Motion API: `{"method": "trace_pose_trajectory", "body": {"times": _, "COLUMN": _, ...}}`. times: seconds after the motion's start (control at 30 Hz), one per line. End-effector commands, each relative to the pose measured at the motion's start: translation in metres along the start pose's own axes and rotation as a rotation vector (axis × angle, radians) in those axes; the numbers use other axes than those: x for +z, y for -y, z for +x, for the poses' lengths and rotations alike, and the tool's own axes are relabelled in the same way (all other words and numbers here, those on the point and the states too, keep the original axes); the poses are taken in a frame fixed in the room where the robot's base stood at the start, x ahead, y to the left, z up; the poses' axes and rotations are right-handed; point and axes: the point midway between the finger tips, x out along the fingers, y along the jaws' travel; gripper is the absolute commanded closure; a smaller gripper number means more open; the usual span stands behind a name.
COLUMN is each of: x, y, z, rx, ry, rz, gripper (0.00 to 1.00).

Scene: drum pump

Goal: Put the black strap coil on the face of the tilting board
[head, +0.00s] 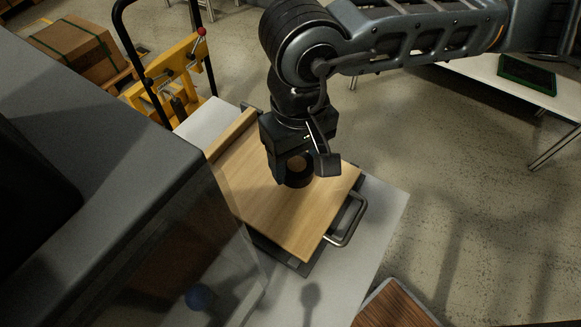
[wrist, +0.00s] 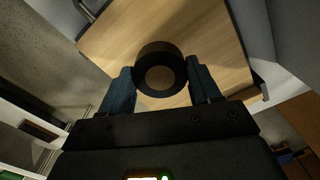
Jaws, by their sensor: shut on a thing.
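The black strap coil (wrist: 153,52) is a dark ring held between the two fingers of my gripper (wrist: 160,85) in the wrist view. Board wood shows through its hole. In the head view the coil (head: 292,181) hangs at the lower end of my gripper (head: 288,168), over the middle of the board. The tilting board (head: 270,215) has a light wooden face, with a raised wooden strip along its far left edge and a metal handle (head: 349,221) at its right. I cannot tell whether the coil touches the face.
The board stands on a pale table (head: 380,215). A large grey box-like body (head: 130,170) with a clear panel blocks the left. A yellow lift truck (head: 176,75) and a strapped carton (head: 75,45) stand behind. A dark wooden surface (head: 395,308) is at the front.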

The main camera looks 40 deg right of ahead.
Motion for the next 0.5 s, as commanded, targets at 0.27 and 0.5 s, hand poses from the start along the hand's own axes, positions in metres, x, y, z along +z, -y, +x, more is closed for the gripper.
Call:
{"method": "trace_pose_trajectory", "body": {"times": 0.27, "x": -0.011, "y": 0.006, "z": 0.016, "rx": -0.001, "ry": 0.002, "rz": 0.003, "gripper": 0.69}}
{"method": "trace_pose_trajectory", "body": {"times": 0.5, "x": -0.011, "y": 0.006, "z": 0.044, "rx": -0.001, "ry": 0.002, "rz": 0.004, "gripper": 0.69}}
